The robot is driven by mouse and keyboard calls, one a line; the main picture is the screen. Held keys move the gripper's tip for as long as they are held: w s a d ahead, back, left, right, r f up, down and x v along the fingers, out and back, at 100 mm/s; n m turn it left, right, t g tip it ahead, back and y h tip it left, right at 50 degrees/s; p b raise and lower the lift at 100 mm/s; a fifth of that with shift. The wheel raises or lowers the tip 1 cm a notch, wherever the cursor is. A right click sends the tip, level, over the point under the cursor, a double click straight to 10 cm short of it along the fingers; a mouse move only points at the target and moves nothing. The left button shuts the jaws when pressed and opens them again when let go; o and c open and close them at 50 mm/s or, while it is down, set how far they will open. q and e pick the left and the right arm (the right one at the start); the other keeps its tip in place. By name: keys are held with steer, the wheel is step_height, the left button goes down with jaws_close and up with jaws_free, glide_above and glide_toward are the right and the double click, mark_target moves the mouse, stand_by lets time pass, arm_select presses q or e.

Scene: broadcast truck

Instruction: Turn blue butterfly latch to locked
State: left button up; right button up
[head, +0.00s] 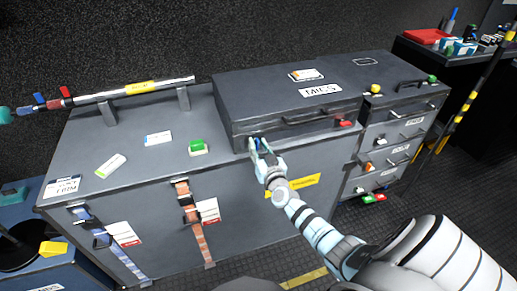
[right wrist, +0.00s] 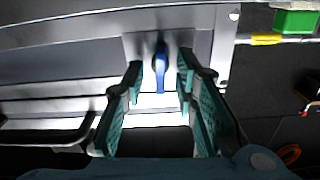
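The blue butterfly latch (right wrist: 160,70) is on a pale metal plate on the front of the dark case labelled MICS (head: 275,80). In the right wrist view the latch's blue tab stands between the two teal finger pads, with a gap on each side. My right gripper (head: 258,146) is open around the latch at the left part of the case's front. In the head view the fingers mostly hide the latch. My left gripper is not in view.
A red latch (head: 346,123) sits on the right of the case front. The case rests on a large grey trunk (head: 135,185) with a green block (head: 198,147) and cards on top. A drawer unit (head: 385,150) stands to the right.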

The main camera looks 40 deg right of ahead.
steer(key=shift+c, duration=0.2)
steer(key=shift+r, duration=0.1)
jaws_close()
steer(key=shift+m, duration=0.4)
steer(key=m, duration=1.6)
steer(key=shift+d+b, duration=0.2)
steer(key=shift+b, duration=0.2)
